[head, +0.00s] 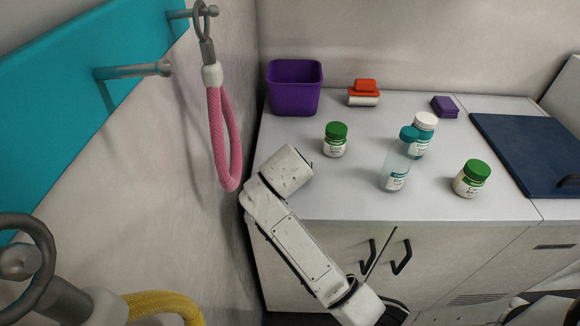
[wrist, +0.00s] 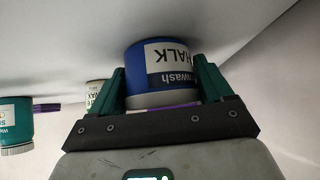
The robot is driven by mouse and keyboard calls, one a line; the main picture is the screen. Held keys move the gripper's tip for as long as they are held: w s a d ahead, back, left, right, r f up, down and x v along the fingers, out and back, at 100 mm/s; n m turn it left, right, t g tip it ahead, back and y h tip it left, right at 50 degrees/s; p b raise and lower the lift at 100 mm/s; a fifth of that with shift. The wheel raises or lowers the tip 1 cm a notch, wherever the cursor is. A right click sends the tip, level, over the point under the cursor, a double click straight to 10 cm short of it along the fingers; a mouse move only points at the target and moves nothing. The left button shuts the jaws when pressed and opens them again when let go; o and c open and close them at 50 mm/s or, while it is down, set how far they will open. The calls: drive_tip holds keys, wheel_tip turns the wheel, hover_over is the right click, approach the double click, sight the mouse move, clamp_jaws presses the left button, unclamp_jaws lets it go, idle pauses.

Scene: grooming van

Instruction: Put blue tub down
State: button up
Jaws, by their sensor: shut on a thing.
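The blue tub (wrist: 160,60) sits between the two green fingers of my gripper (wrist: 160,70) in the wrist view. The fingers are shut on its sides. Its white label reads "HALK" and appears upside down in that picture. The grey surface of the counter lies beyond the tub; I cannot tell whether they touch. In the head view my arm reaches over the front left of the white counter (head: 330,203), and the arm hides the gripper and the tub.
On the counter stand a purple bin (head: 295,92), a green-lidded jar (head: 335,140), a clear bottle (head: 398,165), a teal bottle (head: 421,140), another green-lidded jar (head: 471,180), a red-and-white item (head: 364,93) and a purple block (head: 445,107). A pink loop (head: 226,140) hangs left.

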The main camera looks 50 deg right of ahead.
drive_tip(key=o, duration=1)
drive_tip(key=shift+f, duration=0.1)
drive_tip(key=shift+r, duration=0.25)
drive_tip(key=v, duration=0.5)
drive_tip(key=shift+s+a, duration=0.15)
drive_tip(key=shift+a, duration=0.2)
drive_tip(key=s+a+b, duration=0.2)
drive_tip(key=s+a, duration=0.5)
drive_tip(key=a, duration=0.2)
drive_tip(key=s+a+f+n+g+y, duration=0.1)
drive_tip(key=s+f+n+y, duration=0.1)
drive_tip(key=s+f, duration=0.3)
drive_tip(key=s+f+n+g+y, duration=0.2)
drive_tip(key=s+f+n, duration=0.2)
drive_tip(key=s+f, duration=0.2)
drive_tip(key=s+a+f+n+g+y, duration=0.1)
drive_tip(key=s+f+n+y, duration=0.1)
drive_tip(key=s+f+n, duration=0.2)
drive_tip(key=shift+s+a+f+g+y+p, duration=0.15)
drive_tip(key=shift+s+a+f+y, duration=0.05)
drive_tip(key=shift+s+f, duration=0.4)
drive_tip(key=shift+s+a+f+g+y+p, duration=0.2)
drive_tip(key=shift+s+f, duration=0.25)
drive_tip(key=shift+f, duration=0.2)
